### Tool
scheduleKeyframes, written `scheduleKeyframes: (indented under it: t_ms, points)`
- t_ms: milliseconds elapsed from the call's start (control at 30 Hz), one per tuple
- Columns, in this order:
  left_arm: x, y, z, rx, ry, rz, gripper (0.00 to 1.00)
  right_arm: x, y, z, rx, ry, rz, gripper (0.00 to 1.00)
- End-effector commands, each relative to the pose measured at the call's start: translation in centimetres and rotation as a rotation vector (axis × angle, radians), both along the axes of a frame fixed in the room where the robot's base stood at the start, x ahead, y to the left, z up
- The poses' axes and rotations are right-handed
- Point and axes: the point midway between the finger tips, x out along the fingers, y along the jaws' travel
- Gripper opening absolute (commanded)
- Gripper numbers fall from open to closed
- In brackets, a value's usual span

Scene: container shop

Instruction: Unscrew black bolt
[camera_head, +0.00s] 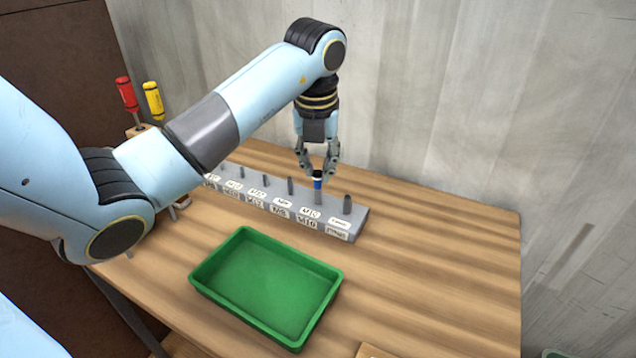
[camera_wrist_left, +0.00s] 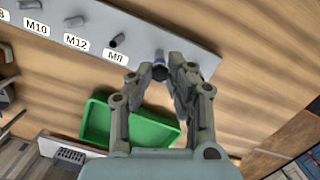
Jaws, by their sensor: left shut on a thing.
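A gray rack (camera_head: 357,222) with a row of upright pegs and white labels stands at the back of the table. On one peg near its right end sits a small piece with a black top, the black bolt (camera_head: 317,174), and a blue band under it. My left gripper (camera_head: 318,168) points down over that peg, its fingers closed around the black top. In the left wrist view the fingertips (camera_wrist_left: 163,72) meet at the dark round bolt top, with a little blue beside it. The fingers partly hide the bolt. My right gripper is not in view.
An empty green tray (camera_head: 328,305) lies on the wooden table (camera_head: 430,265) in front of the rack. A red screwdriver (camera_head: 127,95) and a yellow screwdriver (camera_head: 154,100) stand at the left. A wall rises behind the table. The table's right side is clear.

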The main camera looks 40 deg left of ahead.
Motion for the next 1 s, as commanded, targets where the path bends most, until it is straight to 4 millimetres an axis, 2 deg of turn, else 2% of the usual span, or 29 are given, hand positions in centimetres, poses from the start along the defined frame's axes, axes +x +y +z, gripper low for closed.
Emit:
scheduleKeyframes:
  t_ms: [200, 233, 400, 433, 600, 700, 933, 1000]
  points:
    - [0.00, 0.01, -0.02, 0.000, 0.000, 0.050, 0.00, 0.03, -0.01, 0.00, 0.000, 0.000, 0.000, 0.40]
    - [0.00, 0.01, -0.02, 0.000, 0.000, 0.050, 0.20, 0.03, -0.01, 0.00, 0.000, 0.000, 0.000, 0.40]
    - [-0.01, 0.01, -0.01, 0.000, 0.000, 0.049, 0.42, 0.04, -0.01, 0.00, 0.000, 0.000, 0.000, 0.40]
    - [0.00, 0.01, -0.02, 0.000, 0.000, 0.049, 0.43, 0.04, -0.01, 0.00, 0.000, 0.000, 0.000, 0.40]
    - [-0.01, 0.00, -0.01, -0.001, 0.000, 0.047, 0.43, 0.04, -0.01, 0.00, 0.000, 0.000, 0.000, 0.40]
    - [-0.01, 0.00, -0.02, -0.001, 0.000, 0.047, 0.30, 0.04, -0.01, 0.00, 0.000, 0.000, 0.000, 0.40]
    - [-0.02, 0.01, -0.02, -0.001, 0.001, 0.040, 0.30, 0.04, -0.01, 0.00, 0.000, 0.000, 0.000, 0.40]
    - [-0.06, 0.07, -0.01, -0.001, 0.001, -0.055, 0.30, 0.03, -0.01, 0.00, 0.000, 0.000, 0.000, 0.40]
